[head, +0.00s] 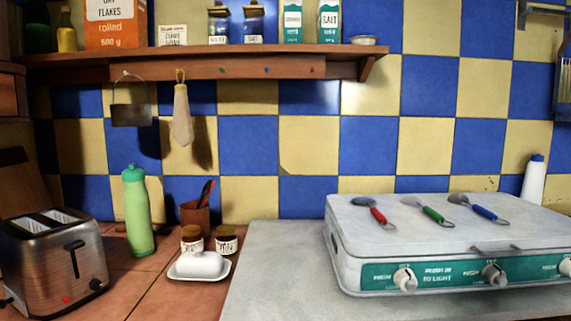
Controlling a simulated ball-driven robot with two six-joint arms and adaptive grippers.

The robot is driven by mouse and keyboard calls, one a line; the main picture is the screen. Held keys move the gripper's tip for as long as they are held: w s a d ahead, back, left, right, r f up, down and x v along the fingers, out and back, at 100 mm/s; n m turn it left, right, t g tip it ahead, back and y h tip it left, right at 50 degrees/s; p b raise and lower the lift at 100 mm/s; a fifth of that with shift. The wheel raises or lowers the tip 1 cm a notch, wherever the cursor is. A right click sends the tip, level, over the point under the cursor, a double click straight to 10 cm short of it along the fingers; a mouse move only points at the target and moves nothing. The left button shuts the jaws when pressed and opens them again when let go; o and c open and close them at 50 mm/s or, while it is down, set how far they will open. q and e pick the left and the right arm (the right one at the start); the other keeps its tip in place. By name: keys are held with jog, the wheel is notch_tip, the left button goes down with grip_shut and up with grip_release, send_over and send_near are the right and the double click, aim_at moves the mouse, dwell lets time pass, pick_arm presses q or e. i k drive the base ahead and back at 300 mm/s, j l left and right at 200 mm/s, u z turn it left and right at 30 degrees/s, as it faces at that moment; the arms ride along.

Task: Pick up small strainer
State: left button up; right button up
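I cannot tell for sure which thing is the small strainer. Three small tools with grey metal heads lie apart on the white stove's closed top. One has a red handle (378,215), one a green handle (433,214) and one a blue handle (485,213). Their heads point to the upper left and their wire end loops to the lower right. The heads are too small to tell whether they are mesh or solid. Neither of my grippers is in view, and nothing covers the tools.
The stove (455,240) stands on a grey counter (275,265). A white bottle (534,180) stands behind it. A toaster (57,250), green bottle (137,215), utensil cup (196,217), two jars and butter dish (198,266) stand left. A wooden shelf (215,64) overhangs the back.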

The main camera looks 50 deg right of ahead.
aim_at(410, 200)
jog(key=z, duration=2.3)
